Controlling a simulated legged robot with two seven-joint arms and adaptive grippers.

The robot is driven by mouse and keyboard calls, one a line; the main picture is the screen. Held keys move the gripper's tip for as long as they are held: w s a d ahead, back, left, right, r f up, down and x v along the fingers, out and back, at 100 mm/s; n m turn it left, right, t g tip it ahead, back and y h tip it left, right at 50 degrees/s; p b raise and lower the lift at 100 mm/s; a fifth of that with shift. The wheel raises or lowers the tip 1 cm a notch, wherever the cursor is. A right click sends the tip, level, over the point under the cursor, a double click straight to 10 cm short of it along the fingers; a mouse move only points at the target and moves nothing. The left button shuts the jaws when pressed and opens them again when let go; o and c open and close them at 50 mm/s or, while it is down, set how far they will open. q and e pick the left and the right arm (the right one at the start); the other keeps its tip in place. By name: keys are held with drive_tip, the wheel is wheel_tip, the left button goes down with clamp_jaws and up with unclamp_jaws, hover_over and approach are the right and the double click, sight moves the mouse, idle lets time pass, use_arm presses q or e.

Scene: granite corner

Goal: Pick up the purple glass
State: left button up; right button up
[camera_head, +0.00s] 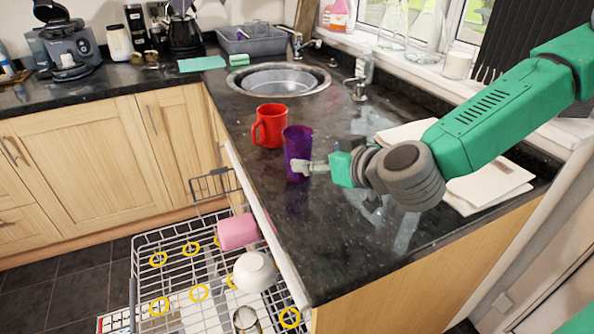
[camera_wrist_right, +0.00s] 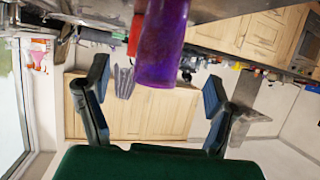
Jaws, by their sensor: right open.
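The purple glass (camera_head: 297,143) stands upright on the dark granite counter (camera_head: 325,265), just right of a red mug (camera_head: 270,126). My right gripper (camera_head: 308,167) is at the glass's lower right side, and a pale fingertip overlaps the glass in the head view. In the right wrist view the purple glass (camera_wrist_right: 163,42) appears in the gap between the two spread fingers, toward the top of the picture. The gripper is open. Whether a finger touches the glass cannot be told. My left gripper is not in view.
The red mug is close beside the glass. A round sink (camera_head: 278,81) lies behind them. Papers (camera_head: 492,181) lie under my right forearm. The open dishwasher rack (camera_head: 180,262) at lower left holds a pink cup (camera_head: 238,232) and a white bowl (camera_head: 254,271). The front counter is clear.

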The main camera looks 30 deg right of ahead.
sight(306, 154)
drive_tip(key=shift+w+d+f+b, duration=0.15)
drive_tip(key=shift+w+f+b, duration=0.2)
drive_tip(key=shift+b+x, duration=0.35)
drive_tip(key=shift+x, duration=0.6)
drive_tip(key=shift+w+a+f+b, duration=0.1)
drive_tip(key=shift+w+a+b, duration=0.25)
drive_tip(key=shift+w, duration=0.25)
drive_tip(key=b+x, duration=0.2)
drive_tip(key=x, duration=0.1)
drive_tip(key=shift+w+a, duration=0.15)
drive_tip(key=shift+w, duration=0.1)
drive_tip(key=shift+w+f+b, duration=0.2)
drive_tip(key=shift+w+b, duration=0.15)
drive_tip(key=shift+w, duration=0.1)
drive_tip(key=shift+d+r, duration=0.1)
drive_tip(key=shift+d, duration=0.3)
drive_tip(key=shift+a, duration=0.1)
drive_tip(key=c, duration=1.3)
drive_tip(key=shift+a, duration=0.15)
drive_tip(key=shift+c, duration=0.6)
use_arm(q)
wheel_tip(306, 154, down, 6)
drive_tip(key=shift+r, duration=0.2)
use_arm(e)
drive_tip(key=shift+a, duration=0.1)
drive_tip(key=shift+r, duration=0.15)
